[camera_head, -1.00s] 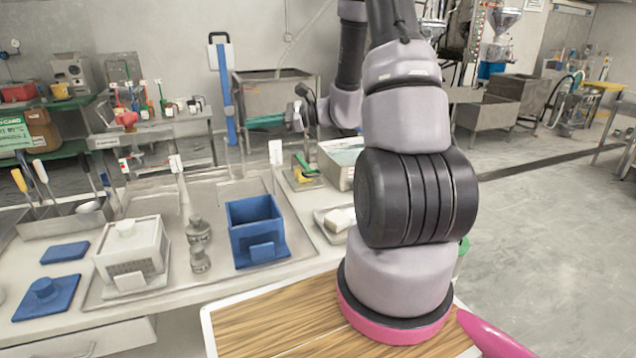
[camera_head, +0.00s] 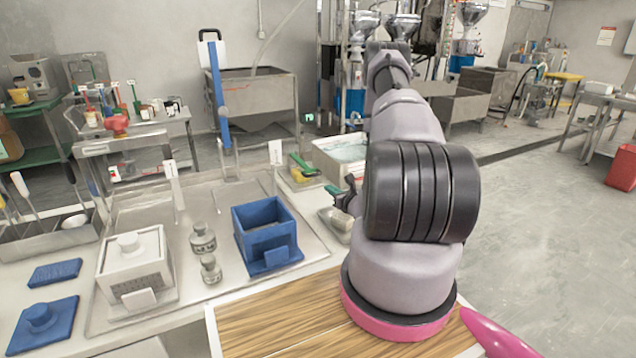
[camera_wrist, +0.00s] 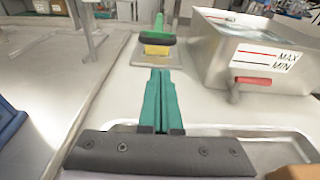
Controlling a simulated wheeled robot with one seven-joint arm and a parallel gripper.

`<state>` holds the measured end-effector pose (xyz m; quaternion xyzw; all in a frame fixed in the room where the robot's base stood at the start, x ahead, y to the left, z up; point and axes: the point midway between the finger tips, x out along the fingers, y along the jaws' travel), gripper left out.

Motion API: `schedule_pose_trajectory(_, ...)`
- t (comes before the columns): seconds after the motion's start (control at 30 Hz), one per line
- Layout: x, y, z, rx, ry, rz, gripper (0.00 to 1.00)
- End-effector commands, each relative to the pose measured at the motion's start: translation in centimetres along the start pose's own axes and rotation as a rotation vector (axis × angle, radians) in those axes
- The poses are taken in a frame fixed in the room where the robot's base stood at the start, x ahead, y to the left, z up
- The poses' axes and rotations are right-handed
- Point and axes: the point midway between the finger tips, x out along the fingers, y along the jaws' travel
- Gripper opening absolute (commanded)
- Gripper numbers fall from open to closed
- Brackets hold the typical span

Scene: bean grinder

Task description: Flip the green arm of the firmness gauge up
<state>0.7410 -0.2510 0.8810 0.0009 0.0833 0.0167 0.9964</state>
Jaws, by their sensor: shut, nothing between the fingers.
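The firmness gauge has a green arm (camera_head: 304,164) near the back right of the counter, beside a metal basin. In the head view my gripper (camera_head: 332,189) is in front and right of the gauge, partly hidden by my arm.
A water basin (camera_wrist: 255,50) marked MAX and MIN, with a red-handled tap (camera_wrist: 252,81), stands right of the gauge. A tray (camera_wrist: 270,140) lies below it. A blue box (camera_head: 265,262), a white box (camera_head: 135,265) and grey weights stand on the counter further left.

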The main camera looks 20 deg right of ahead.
Motion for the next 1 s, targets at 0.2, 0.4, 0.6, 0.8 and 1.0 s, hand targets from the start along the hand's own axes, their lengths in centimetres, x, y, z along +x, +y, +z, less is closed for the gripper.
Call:
schedule_pose_trajectory(0.2, 0.0, 0.0, 0.0, 0.000, 0.000, 0.000, 0.00)
schedule_pose_trajectory(0.4, 0.7, 0.1, 0.1, -0.002, -0.002, 0.002, 0.00)
schedule_pose_trajectory(0.6, 4.0, 0.1, 0.1, -0.003, -0.004, 0.003, 0.00)
schedule_pose_trajectory(0.8, 7.5, 0.1, 0.1, -0.002, -0.004, 0.002, 0.00)
schedule_pose_trajectory(1.0, 9.6, 0.1, 0.1, -0.001, -0.002, 0.002, 0.00)
